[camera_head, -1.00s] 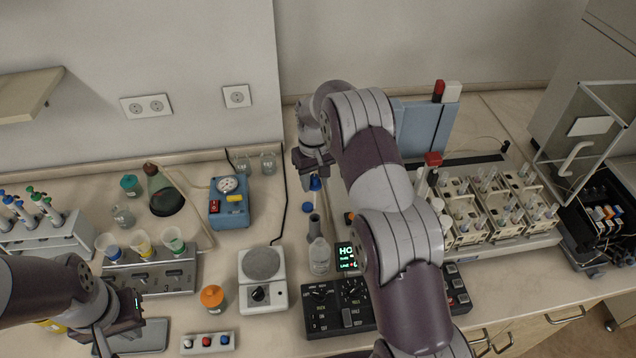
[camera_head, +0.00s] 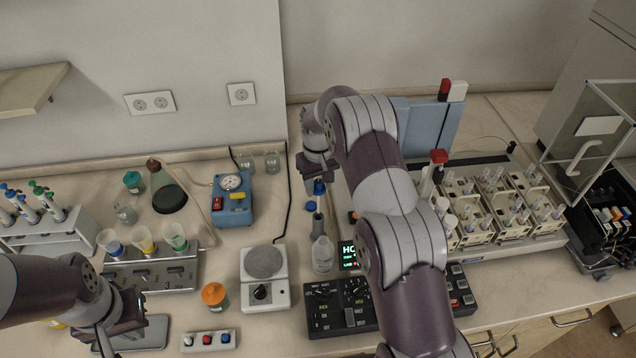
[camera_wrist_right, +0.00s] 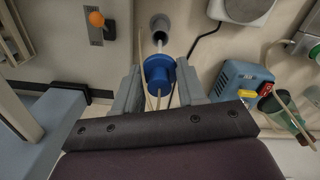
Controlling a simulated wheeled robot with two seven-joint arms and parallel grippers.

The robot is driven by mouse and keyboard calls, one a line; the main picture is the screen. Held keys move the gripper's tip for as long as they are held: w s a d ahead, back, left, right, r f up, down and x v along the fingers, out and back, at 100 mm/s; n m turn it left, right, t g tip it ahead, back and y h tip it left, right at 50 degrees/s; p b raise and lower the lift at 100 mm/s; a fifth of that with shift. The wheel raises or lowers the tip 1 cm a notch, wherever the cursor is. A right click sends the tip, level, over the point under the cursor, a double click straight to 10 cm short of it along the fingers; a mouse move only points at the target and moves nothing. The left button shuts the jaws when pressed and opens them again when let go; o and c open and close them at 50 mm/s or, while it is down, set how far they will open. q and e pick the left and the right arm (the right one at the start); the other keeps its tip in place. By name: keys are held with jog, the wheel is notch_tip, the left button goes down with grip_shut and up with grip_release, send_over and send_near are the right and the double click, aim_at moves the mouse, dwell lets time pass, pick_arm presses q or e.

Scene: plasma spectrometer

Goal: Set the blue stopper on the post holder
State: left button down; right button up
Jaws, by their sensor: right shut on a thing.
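The blue stopper (camera_head: 319,187) is between the fingers of my right gripper (camera_head: 317,172), which is shut on it above the bench. It also shows in the right wrist view (camera_wrist_right: 158,72), between the two grey fingers. A pale thin rod runs from it toward the round opening of a grey upright holder (camera_wrist_right: 161,27). In the head view this grey holder (camera_head: 317,224) stands just in front of the stopper, behind a clear bottle; I cannot tell whether they touch. My left gripper (camera_head: 138,312) is low at the left; its fingers are unclear.
A small blue piece (camera_head: 311,206) shows between stopper and holder. Nearby are a clear bottle (camera_head: 322,254), a balance (camera_head: 264,288), a black control box (camera_head: 338,322) and a blue pump device (camera_head: 232,206). Racks of vials (camera_head: 497,214) stand to the right.

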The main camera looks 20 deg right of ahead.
aim_at(318, 209)
jog(key=shift+f+b, duration=3.55)
jog(key=shift+f, duration=1.8)
jog(key=o, duration=1.1)
jog(key=shift+r, duration=0.1)
notch_tip(318, 209, up, 3)
jog(key=shift+w+b, duration=0.15)
jog(key=shift+b, duration=0.65)
notch_tip(318, 209, up, 4)
jog(key=shift+f+p, duration=0.25)
jog(key=shift+p, duration=0.1)
notch_tip(318, 209, up, 6)
jog(key=p, duration=0.5)
jog(key=shift+r, duration=0.15)
